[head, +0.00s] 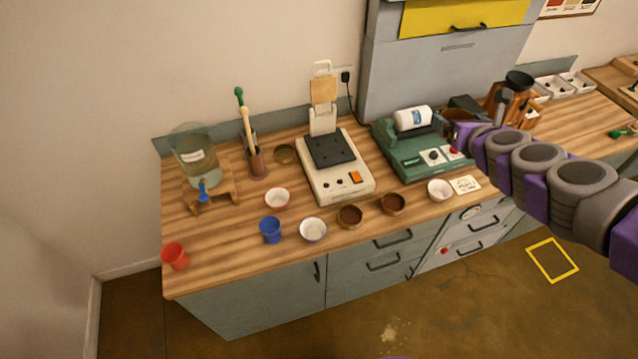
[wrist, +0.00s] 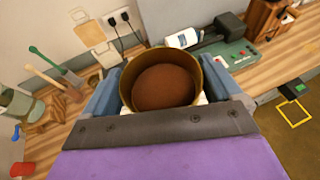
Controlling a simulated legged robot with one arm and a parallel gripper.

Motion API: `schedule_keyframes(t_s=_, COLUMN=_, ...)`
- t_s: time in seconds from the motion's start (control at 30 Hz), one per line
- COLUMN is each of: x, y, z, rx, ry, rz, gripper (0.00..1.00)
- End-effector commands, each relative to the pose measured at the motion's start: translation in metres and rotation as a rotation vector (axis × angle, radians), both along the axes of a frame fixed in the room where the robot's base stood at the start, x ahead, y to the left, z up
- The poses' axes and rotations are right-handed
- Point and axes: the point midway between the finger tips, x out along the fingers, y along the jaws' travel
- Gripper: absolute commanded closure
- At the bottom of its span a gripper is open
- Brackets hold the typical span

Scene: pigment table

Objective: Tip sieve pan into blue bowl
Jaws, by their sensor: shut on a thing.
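The sieve pan (wrist: 160,82), a round brass-coloured pan with brown powder in it, is held between the two blue-grey fingers of my gripper (wrist: 160,92). It looks about level. In the head view the pan (head: 455,115) is at the tip of my gripper (head: 464,125), over the back right of the green machine, partly hidden by the arm.
A green machine (head: 420,150) and a cream press (head: 335,170) stand on the wooden counter (head: 230,255).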

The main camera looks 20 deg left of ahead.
Motion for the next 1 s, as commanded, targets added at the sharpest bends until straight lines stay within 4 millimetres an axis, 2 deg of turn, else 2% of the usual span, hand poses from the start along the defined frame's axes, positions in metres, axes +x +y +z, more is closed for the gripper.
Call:
schedule_keyframes(t_s=0.03, x=0.0, y=0.0, z=0.015, rx=0.0, ry=0.0, rz=0.0, gripper=0.42)
schedule_keyframes(t_s=0.13, x=0.0, y=0.0, z=0.029, rx=0.0, ry=-0.001, rz=0.0, gripper=0.42)
schedule_keyframes(t_s=0.2, x=0.0, y=0.0, z=0.023, rx=0.007, ry=-0.009, rz=-0.005, gripper=0.42)
schedule_keyframes(t_s=0.67, x=0.0, y=0.0, z=0.021, rx=0.004, ry=-0.005, rz=-0.004, gripper=0.42)
schedule_keyframes(t_s=0.73, x=-0.001, y=0.001, z=0.017, rx=0.005, ry=0.002, rz=0.005, gripper=0.42)
schedule_keyframes(t_s=0.9, x=0.0, y=0.012, z=-0.009, rx=0.002, ry=0.004, rz=0.13, gripper=0.42)
schedule_keyframes(t_s=1.0, x=-0.001, y=0.017, z=-0.018, rx=-0.001, ry=0.011, rz=0.179, gripper=0.42)
